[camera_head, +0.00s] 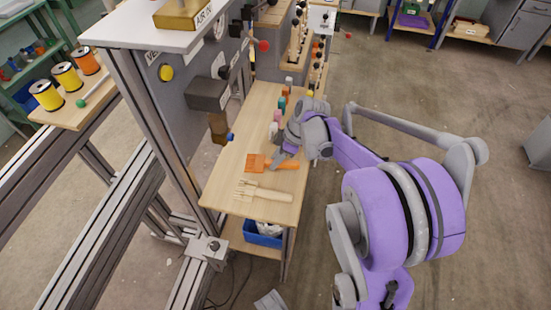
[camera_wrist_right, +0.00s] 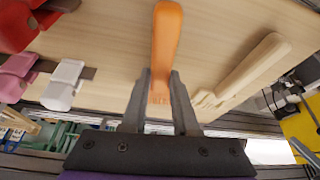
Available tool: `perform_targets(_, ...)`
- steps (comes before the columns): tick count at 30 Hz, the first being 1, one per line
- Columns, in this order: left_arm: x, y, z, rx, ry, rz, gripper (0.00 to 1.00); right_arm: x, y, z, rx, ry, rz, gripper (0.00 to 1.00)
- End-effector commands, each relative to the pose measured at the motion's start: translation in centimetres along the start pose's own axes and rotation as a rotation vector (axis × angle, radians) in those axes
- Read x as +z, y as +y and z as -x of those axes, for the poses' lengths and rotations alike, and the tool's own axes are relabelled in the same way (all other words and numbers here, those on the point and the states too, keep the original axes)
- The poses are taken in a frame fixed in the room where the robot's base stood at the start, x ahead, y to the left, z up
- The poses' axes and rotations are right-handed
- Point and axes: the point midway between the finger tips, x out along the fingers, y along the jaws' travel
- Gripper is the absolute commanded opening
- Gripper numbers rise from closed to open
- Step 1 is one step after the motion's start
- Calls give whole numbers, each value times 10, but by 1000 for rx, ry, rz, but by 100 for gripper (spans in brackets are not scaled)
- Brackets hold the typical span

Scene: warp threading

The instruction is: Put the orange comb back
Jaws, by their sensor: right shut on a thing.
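The orange comb (camera_head: 256,163) lies at or just above the wooden bench top, near its front end, with its handle pointing right. My right gripper (camera_head: 277,160) is at the comb, where head and handle meet. In the right wrist view, the orange comb's handle (camera_wrist_right: 167,35) extends away from the jaws. My right gripper (camera_wrist_right: 160,78) is shut on the comb there, and its toothed part is largely hidden between and behind the fingers. I cannot tell whether the comb touches the bench. My left gripper is not in view.
A pale wooden comb (camera_head: 268,194) lies just in front on the bench top (camera_head: 225,190); it also shows in the wrist view (camera_wrist_right: 245,72). Pink and white tools (camera_wrist_right: 63,85) lie left in that view. A grey upright panel (camera_head: 185,125) borders the bench's left side.

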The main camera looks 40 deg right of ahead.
Motion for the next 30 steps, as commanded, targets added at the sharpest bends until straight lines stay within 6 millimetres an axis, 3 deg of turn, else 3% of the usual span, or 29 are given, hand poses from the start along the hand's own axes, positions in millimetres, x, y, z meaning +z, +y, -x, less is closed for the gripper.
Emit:
perform_targets(12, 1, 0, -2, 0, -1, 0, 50, 1, 0, -4, 0, 0, 0, 0)
perform_targets(13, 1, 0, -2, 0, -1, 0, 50, 1, 0, -4, 0, 0, 0, 33)
perform_targets(18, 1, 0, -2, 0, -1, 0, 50, 2, 0, -4, 0, 0, 0, 63)
perform_targets(24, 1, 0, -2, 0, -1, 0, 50, 2, 0, -4, 0, 0, 0, 63)
perform_targets(28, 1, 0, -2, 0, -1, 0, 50, 2, 0, -4, 0, 0, 0, 84)
perform_targets(30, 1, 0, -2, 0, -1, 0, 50, 2, 0, -4, 0, 0, 0, 88)
